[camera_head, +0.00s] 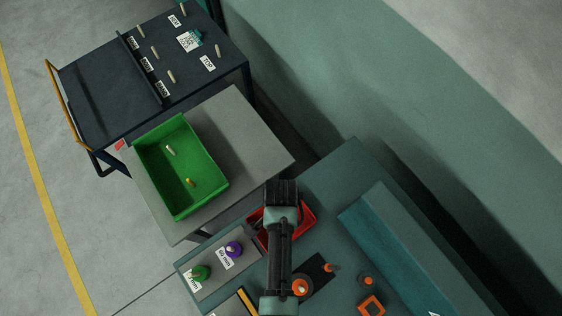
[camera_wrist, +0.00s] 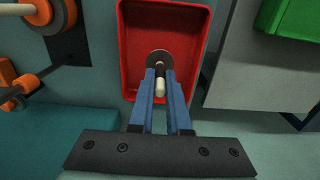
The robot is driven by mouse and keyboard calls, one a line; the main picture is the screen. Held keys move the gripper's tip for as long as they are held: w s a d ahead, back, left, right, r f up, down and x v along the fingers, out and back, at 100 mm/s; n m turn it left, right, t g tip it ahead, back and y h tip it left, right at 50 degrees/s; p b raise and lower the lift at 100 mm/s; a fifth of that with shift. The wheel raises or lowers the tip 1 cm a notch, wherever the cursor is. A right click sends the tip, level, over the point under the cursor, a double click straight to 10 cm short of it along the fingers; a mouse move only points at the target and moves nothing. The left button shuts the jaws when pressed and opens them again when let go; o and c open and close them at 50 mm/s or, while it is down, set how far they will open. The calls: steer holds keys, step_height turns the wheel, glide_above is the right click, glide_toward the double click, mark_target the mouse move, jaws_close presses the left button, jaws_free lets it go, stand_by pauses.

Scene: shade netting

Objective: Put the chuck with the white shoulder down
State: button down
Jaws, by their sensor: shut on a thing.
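My gripper (camera_wrist: 160,80) is shut on a chuck (camera_wrist: 159,88). The held piece shows a cream rounded end toward the camera, a dark band and a grey disc beyond the fingertips; a white shoulder is hard to make out. It is over the red tray (camera_wrist: 128,40), whose visible floor looks bare; I cannot tell whether the disc touches it. In the head view the red tray (camera_head: 306,217) is partly hidden behind my arm, and the held chuck is hidden.
A green bin (camera_head: 152,171) holding two small pieces stands on a grey table (camera_head: 237,125). A dark trolley (camera_head: 95,90) carries several pegs and labels. Purple (camera_head: 233,249) and green (camera_head: 201,272) pieces stand on a labelled board left of my arm. Orange parts (camera_head: 369,281) lie right.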

steer(key=c, duration=0.9)
jaws_free()
steer(key=shift+f, duration=0.15)
